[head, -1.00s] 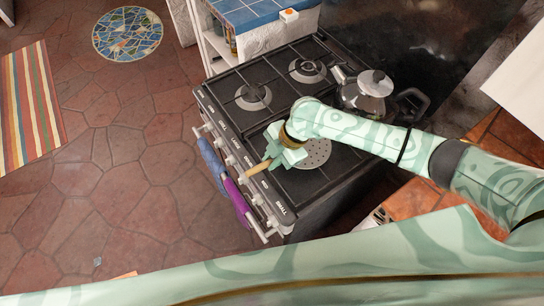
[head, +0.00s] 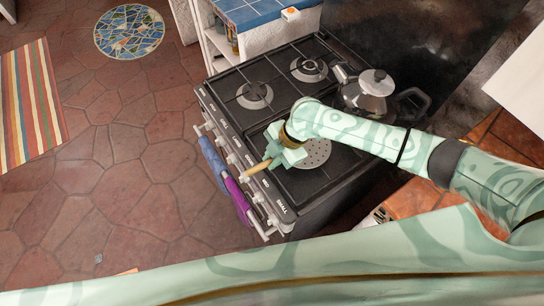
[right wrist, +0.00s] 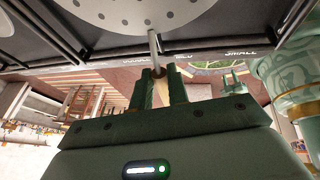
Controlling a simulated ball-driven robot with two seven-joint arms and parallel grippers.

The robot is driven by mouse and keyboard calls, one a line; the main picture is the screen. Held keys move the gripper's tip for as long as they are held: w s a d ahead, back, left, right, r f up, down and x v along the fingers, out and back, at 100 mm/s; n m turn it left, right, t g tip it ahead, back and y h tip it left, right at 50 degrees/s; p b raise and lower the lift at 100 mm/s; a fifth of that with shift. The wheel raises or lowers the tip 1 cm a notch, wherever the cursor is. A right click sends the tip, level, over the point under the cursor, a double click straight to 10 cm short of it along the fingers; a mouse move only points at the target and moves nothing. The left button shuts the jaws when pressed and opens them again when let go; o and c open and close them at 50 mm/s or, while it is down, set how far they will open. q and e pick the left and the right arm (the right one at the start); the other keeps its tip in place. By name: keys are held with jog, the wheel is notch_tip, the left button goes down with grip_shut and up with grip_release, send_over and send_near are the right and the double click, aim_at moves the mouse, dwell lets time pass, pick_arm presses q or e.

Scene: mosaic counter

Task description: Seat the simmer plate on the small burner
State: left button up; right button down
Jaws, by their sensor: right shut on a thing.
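The simmer plate is a round, pale grey disc with holes (head: 318,154) and a light wooden handle (head: 257,168). My right gripper (head: 273,150) is shut on the handle. In the head view the disc is over the near right part of the stove, partly hidden by my gripper. The disc fills the top of the right wrist view (right wrist: 135,10), with its metal stem running down to the fingers (right wrist: 160,82). The word SMALL shows on the stove's front edge there. The burner under the disc is hidden, and I cannot tell whether the disc touches the grate. My left gripper is out of view.
The black stove (head: 221,122) has two bare burners, one front left (head: 254,96) and one behind it (head: 308,69). A metal kettle (head: 366,98) stands at the back right. Blue (head: 211,153) and purple (head: 238,200) towels hang on the front rail. A blue-tiled counter (head: 255,14) adjoins the stove.

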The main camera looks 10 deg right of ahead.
jog(key=shift+f, duration=0.4)
jog(key=c, duration=1.3)
grip_release()
jog(key=p+v, duration=0.3)
jog(key=v, duration=1.3)
jog(key=shift+r, duration=0.15)
